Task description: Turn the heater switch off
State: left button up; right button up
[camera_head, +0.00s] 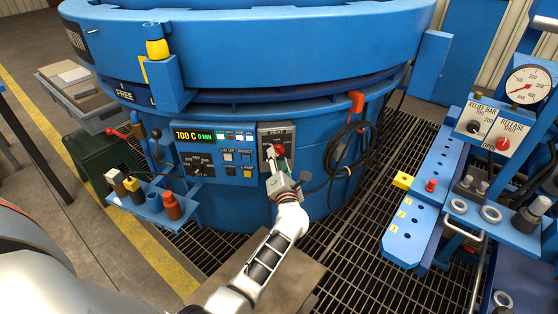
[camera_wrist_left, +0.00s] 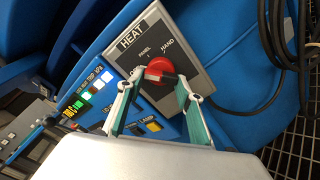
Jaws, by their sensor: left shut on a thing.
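The heater switch is a red knob (camera_wrist_left: 158,69) on a grey plate (camera_wrist_left: 187,33) marked HEAT, with the words PANEL and HAND above the knob. In the head view the grey plate (camera_head: 277,131) is on the blue furnace front, right of the display panel. My left gripper (camera_head: 275,154) reaches up to it from below. In the left wrist view the fingertips (camera_wrist_left: 158,77) are shut on the red knob, one finger at each side. The knob's exact pointing direction is hard to tell.
The control panel (camera_head: 217,142) reads 700 C. A black cable coil (camera_head: 350,145) hangs from an orange hook right of the switch. A blue tool shelf (camera_head: 150,208) sticks out at lower left. A blue bench (camera_head: 418,215) stands at the right, above grated floor.

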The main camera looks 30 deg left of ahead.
pick_arm(q)
jog(key=shift+n+b, duration=0.3)
jog(key=shift+n, duration=0.9)
pick_arm(e)
jog(key=shift+w+a+r, duration=0.15)
jog(key=shift+w, duration=0.05)
pick_arm(q)
jog(key=shift+r, duration=0.1)
jog(key=o, duration=1.1)
jog(key=shift+w, duration=0.1)
pick_arm(e)
jog(key=shift+s+f, duration=0.1)
jog(key=shift+f, duration=0.1)
